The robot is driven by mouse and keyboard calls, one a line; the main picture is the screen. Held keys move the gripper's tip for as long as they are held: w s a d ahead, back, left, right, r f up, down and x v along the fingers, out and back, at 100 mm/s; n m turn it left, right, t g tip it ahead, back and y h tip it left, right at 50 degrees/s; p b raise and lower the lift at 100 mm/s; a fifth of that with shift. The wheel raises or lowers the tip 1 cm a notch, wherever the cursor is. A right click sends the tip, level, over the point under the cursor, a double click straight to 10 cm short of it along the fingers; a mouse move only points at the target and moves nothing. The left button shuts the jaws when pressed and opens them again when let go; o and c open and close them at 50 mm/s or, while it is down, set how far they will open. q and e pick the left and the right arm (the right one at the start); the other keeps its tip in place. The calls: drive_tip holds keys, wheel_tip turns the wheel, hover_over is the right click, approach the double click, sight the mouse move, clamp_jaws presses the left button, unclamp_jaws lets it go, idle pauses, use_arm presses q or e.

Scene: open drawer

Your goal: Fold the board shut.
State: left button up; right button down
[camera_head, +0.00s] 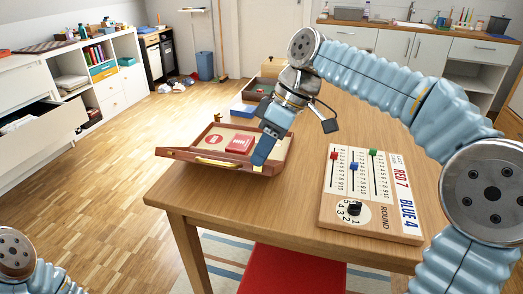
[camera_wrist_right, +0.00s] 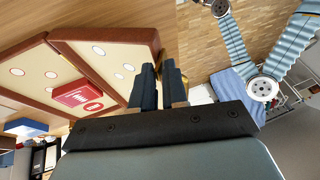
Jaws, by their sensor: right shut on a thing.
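The board is a brown-framed folding case (camera_head: 176,154) with a cream inside, lying open near the table's left edge. A brass handle shows on its front side. A red box (camera_head: 239,144) and a red round mark (camera_head: 215,139) show inside it. In the wrist view the board (camera_wrist_right: 110,35) has two leaves with pale round spots, and the red box (camera_wrist_right: 80,94) lies on it. My right gripper (camera_head: 258,163) points down at the board's right part, shut on its rim; the fingers (camera_wrist_right: 161,68) hide the exact contact. My left gripper is out of view.
A scoreboard (camera_head: 411,230) with coloured sliders and a dial lies at the table's right. A blue box (camera_head: 242,110) and an open dark tray (camera_head: 258,86) stand behind the board. Bare tabletop (camera_head: 255,205) is free in front. A red seat (camera_head: 290,270) is below the front edge.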

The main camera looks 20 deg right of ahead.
idle(0.3)
drive_tip(key=c, duration=1.3)
unclamp_jaws()
drive_tip(key=shift+d, duration=0.1)
drive_tip(key=v, duration=1.3)
drive_tip(key=shift+d+r, duration=0.2)
drive_tip(key=shift+r, duration=0.15)
